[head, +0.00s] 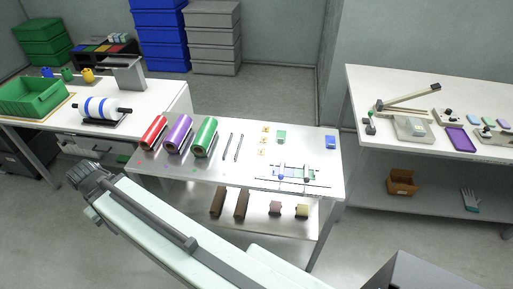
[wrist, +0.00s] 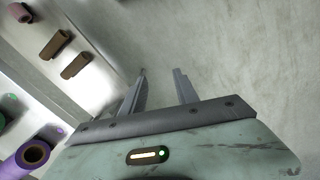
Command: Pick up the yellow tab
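I cannot make out a thing that is surely the yellow tab. Three small tan-yellow pieces, the top one (head: 265,129), the middle one (head: 263,140) and the bottom one (head: 262,152), lie in a column on the middle table; they are too small to identify. My gripper (wrist: 160,73) is open, its two fingers apart over bare floor with nothing between them. In the head view my arm reaches to the left in front of the middle table, well away from these pieces. The wrist view shows none of them.
The middle table (head: 225,171) holds red (head: 154,132), purple (head: 179,134) and green (head: 205,137) rolls, two dark rods, a green piece (head: 281,136) and a blue block (head: 330,142). Tables stand left and right.

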